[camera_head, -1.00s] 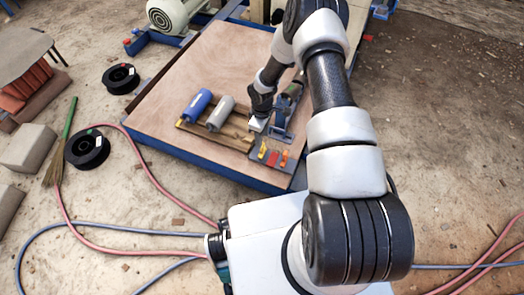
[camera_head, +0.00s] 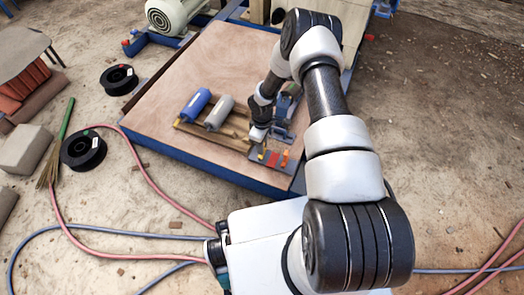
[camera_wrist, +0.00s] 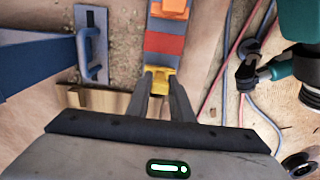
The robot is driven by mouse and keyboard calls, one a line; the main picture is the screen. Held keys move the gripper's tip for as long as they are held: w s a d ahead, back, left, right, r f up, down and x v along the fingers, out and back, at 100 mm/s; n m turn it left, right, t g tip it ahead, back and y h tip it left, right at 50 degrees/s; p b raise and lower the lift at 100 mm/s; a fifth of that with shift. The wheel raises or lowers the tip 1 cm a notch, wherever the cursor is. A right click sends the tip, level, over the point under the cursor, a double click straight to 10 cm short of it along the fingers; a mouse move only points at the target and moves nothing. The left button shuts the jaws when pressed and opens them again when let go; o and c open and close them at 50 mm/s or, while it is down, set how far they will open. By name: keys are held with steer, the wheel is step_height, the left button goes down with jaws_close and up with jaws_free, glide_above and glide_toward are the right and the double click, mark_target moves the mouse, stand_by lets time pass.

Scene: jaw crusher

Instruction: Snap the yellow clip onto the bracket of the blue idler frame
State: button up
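The yellow clip (camera_wrist: 160,82) lies at the near end of a grey rack strip in the wrist view. A bit of it shows beside my gripper in the head view (camera_head: 263,152). My gripper (camera_wrist: 160,76) points down at it, fingers apart, one fingertip on each side of the clip. Whether the fingers touch it cannot be told. The blue idler frame (camera_wrist: 35,65) stands to the left in the wrist view, with a blue-grey bracket-like part (camera_wrist: 92,45) beside it. In the head view the frame (camera_head: 285,108) is partly hidden by my arm.
A red piece (camera_wrist: 163,45) and an orange clip (camera_wrist: 170,8) lie along the same strip. A blue roller (camera_head: 195,104) and a grey roller (camera_head: 218,113) rest on a wooden cradle left of my gripper.

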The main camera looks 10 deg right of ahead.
jaws_close()
steer(key=shift+r, duration=0.15)
steer(key=shift+r+p, duration=1.45)
steer(key=shift+r, duration=0.9)
